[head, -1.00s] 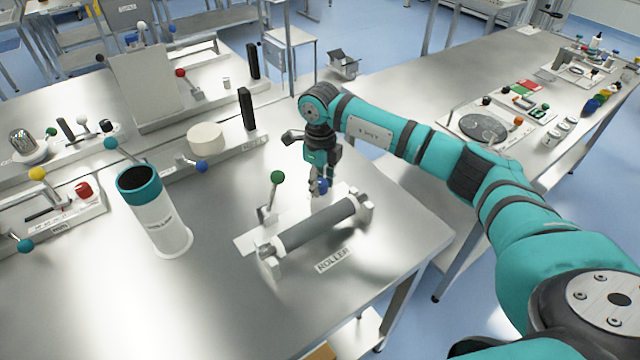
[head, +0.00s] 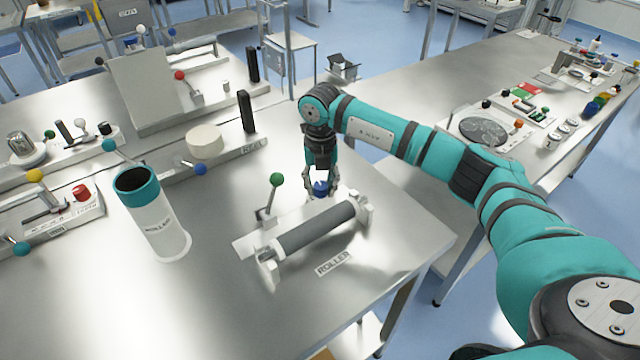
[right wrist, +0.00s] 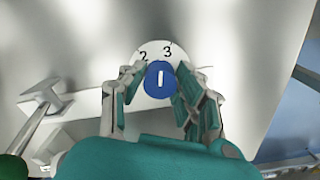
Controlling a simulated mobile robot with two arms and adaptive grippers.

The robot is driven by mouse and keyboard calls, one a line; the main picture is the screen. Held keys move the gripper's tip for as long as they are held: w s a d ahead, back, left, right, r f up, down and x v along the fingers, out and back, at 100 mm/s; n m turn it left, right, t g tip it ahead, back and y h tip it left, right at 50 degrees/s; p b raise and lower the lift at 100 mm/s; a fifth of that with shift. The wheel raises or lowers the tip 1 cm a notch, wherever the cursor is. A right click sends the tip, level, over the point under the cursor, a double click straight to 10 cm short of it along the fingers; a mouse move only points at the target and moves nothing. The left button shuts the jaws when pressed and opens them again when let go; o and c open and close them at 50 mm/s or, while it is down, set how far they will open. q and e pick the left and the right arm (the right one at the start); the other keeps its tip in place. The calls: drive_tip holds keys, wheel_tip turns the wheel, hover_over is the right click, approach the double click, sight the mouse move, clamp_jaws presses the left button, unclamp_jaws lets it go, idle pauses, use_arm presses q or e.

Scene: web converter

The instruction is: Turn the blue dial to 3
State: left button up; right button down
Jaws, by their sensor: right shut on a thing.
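The blue dial (head: 320,188) is on the roller unit, behind the grey roller (head: 315,227). In the right wrist view the blue dial (right wrist: 160,80) has a white pointer mark, tilted slightly and lying between the printed 2 (right wrist: 143,57) and 3 (right wrist: 168,51). My right gripper (head: 321,190) reaches down over the dial, its fingers on either side of it. In the right wrist view the right gripper (right wrist: 159,90) is shut on the dial. My left gripper is not in view.
A green-knobbed lever (head: 277,180) stands just left of the dial. A white cylinder with a teal rim (head: 160,225) stands further left on the metal table. The table's right edge is near the roller unit.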

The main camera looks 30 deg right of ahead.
sight(322, 184)
drive_tip(key=shift+w+d+r+m, duration=0.1)
drive_tip(key=shift+d+r+m, duration=0.05)
drive_tip(key=shift+m, duration=1.05)
drive_tip(key=c, duration=0.9)
unclamp_jaws()
drive_tip(key=shift+c, duration=0.2)
wheel_tip(322, 184, up, 12)
